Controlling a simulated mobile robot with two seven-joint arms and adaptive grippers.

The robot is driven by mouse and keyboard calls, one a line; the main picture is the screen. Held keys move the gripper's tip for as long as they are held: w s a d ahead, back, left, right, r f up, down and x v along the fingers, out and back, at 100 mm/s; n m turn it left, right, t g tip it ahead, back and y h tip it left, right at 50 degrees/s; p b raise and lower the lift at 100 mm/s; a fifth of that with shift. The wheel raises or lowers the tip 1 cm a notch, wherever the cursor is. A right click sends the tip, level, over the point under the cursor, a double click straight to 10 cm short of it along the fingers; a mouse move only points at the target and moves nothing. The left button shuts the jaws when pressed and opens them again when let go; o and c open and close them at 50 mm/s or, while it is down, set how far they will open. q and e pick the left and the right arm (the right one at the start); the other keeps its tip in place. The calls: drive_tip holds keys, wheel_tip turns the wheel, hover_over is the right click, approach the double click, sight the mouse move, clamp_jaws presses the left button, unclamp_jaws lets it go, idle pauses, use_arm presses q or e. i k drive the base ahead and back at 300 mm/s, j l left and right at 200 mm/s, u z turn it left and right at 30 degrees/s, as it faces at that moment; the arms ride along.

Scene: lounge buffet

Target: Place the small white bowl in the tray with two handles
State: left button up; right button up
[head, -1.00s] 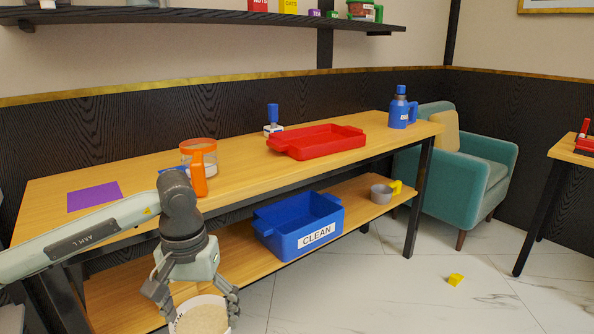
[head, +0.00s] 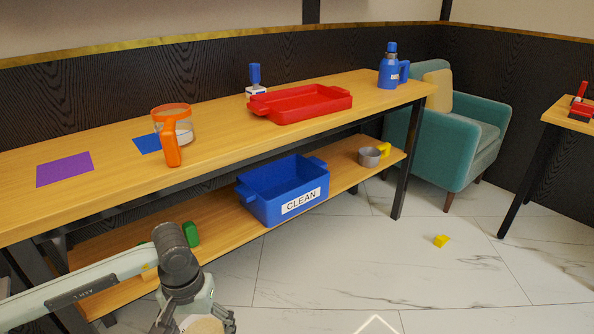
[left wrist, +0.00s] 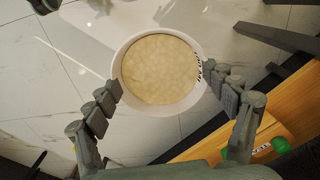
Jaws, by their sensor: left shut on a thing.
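The small white bowl (left wrist: 118,72) has a beige, grainy-looking inside and dark lettering on its rim. My left gripper (left wrist: 164,85) is shut on it, with fingers on opposite sides, and holds it above the floor. In the head view the bowl (head: 203,325) and gripper are partly cut off at the bottom edge, in front of the lower shelf. The red tray with two handles (head: 302,104) lies on the tabletop, towards its right part, and looks empty. My right gripper is not in view.
An orange-rimmed pitcher (head: 171,150), purple mat (head: 64,169) and blue mat (head: 147,144) are left of the tray. A blue pump bottle (head: 255,80) stands behind it, a blue jug (head: 392,70) right. The lower shelf holds a blue CLEAN bin (head: 285,190) and grey cup (head: 369,157).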

sight(301, 102)
drive_tip(key=i+l+u, duration=0.2)
drive_tip(key=i+l, duration=0.2)
drive_tip(key=l, duration=0.25)
drive_tip(key=i+l+u, duration=0.1)
drive_tip(key=l, duration=0.25)
drive_tip(key=i+l+u, duration=0.15)
drive_tip(key=i+l, duration=0.15)
drive_tip(key=i+l+u, duration=0.1)
drive_tip(key=l, duration=0.35)
drive_tip(key=i, duration=0.05)
